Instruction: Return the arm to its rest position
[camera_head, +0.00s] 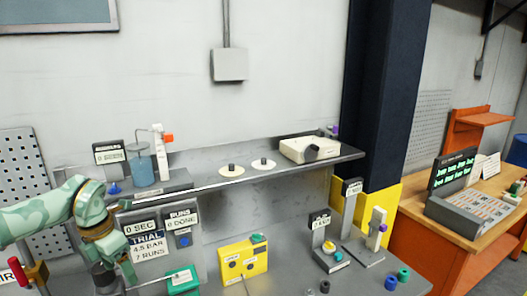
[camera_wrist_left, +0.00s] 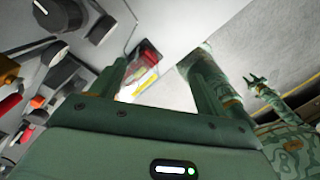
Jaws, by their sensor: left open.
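My left arm (camera_head: 45,215), pale green with camouflage patches, comes in from the left in the head view and bends down at the wrist. My left gripper (camera_head: 108,278) points downward in front of the bench, low in the picture; its fingertips are hard to make out there. In the left wrist view the two green fingers of my left gripper (camera_wrist_left: 157,75) stand apart with nothing between them. A small patterned arm with a thin gripper (camera_wrist_left: 257,84), likely my right one, shows at the right of that view; its jaws are too small to judge.
A timer and trial sign (camera_head: 145,236), a green box (camera_head: 183,280) and a yellow box (camera_head: 243,262) stand near the left gripper. A grey shelf (camera_head: 205,183) runs behind, with a blue jar (camera_head: 143,172). A red-handled part (camera_head: 18,270) is at the far left.

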